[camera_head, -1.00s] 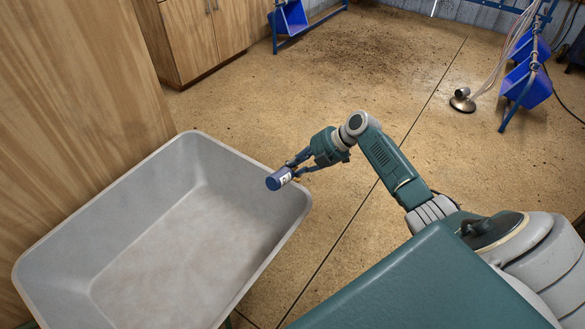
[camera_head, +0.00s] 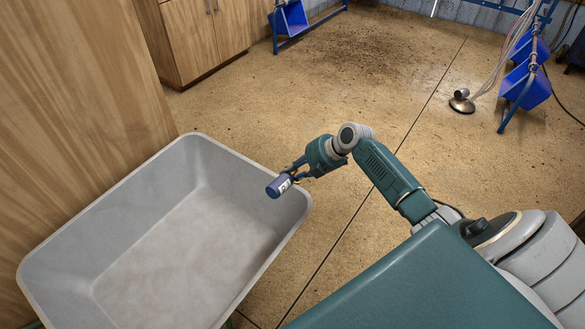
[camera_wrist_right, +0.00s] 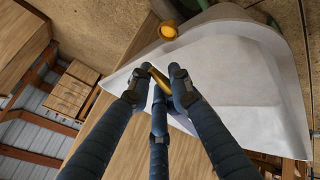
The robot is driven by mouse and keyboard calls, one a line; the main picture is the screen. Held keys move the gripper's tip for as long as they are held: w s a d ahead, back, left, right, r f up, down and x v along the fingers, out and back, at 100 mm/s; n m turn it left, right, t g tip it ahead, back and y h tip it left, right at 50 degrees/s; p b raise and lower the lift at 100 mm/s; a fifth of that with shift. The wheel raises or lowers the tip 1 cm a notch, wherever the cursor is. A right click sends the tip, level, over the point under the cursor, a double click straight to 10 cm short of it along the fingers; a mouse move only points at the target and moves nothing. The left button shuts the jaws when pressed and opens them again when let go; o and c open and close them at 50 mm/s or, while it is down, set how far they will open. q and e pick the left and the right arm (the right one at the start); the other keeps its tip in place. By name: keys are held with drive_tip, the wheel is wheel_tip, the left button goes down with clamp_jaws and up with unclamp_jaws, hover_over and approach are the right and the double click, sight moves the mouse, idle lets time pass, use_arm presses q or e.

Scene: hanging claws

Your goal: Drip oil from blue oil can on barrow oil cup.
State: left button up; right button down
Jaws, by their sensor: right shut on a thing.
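The blue oil can (camera_head: 279,186), with a pale label, is held tilted over the upper right rim of the grey barrow (camera_head: 240,272). My right gripper (camera_head: 293,176) is shut on the can. In the right wrist view, the gripper (camera_wrist_right: 158,85) closes around a gold-coloured part (camera_wrist_right: 158,77); the can's blue body is hard to make out there. An orange-yellow round cup (camera_wrist_right: 168,31) shows beside the barrow's rim (camera_wrist_right: 225,24) in that view, apart from the fingers. It looks like the oil cup. I cannot see it in the head view. My left gripper is not in view.
A wooden panel (camera_head: 75,110) stands close along the barrow's left side. Wooden cabinets (camera_head: 205,35) are at the back left. The floor behind the barrow is clear.

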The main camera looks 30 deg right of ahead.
idle(0.3)
drive_tip(key=shift+h+p, duration=0.35)
drive_tip(key=shift+h, duration=0.05)
wheel_tip(320, 180, up, 4)
drive_tip(key=p, duration=0.3)
drive_tip(key=shift+r, duration=0.15)
drive_tip(key=shift+r+p, duration=1.6)
drive_tip(key=shift+r, duration=0.75)
